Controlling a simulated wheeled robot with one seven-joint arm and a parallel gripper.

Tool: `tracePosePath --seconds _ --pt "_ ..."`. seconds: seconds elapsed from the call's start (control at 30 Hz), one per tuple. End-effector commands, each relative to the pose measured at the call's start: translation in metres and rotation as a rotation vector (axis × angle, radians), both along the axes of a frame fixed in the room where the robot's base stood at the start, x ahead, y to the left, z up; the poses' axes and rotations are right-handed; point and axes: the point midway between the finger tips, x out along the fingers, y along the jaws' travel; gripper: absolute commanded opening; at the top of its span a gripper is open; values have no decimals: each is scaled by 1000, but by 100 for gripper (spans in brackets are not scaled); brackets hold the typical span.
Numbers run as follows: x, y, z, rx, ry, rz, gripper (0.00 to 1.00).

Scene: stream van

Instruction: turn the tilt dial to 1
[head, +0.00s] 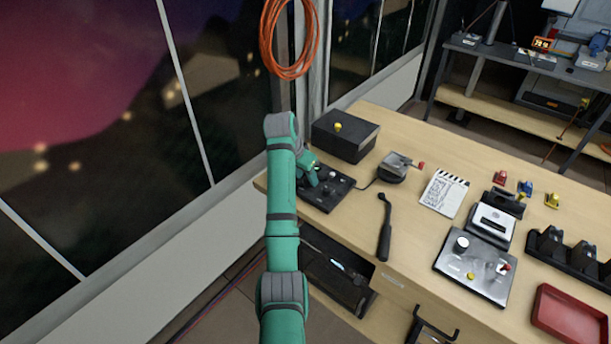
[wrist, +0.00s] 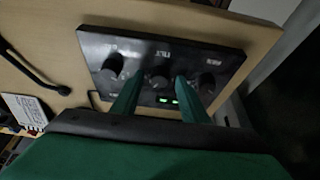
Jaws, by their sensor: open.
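The black control panel (head: 338,193) lies at the table's far left corner, partly hidden by my arm in the head view. In the wrist view the panel (wrist: 95,50) carries three dark round dials in a row. The middle dial (wrist: 158,78), under a label that seems to read TILT, is the tilt dial. My gripper (wrist: 158,82) is open, its two green fingers appearing on either side of this dial. I cannot tell whether they touch it. The dial's pointer and numbers are too dark to read. In the head view my gripper (head: 308,172) is over the panel.
The left dial (wrist: 113,64) and right dial (wrist: 207,82) sit close outside my fingers. Small green lights (wrist: 168,100) glow below the middle dial. A black box (head: 345,135) stands behind the panel. A grey device (head: 393,167) and a black handle (head: 384,228) lie to the right.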

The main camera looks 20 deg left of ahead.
Motion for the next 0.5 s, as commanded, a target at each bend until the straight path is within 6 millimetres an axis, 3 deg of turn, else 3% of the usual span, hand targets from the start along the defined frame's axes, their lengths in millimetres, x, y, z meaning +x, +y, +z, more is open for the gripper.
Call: tracePosePath --seconds 0.1,0.3,0.5 --pt "0 -2 0 -1 0 -1 41" --pt "0 -1 0 -1 1 0 0" --pt "-1 0 0 -1 3 5 0"
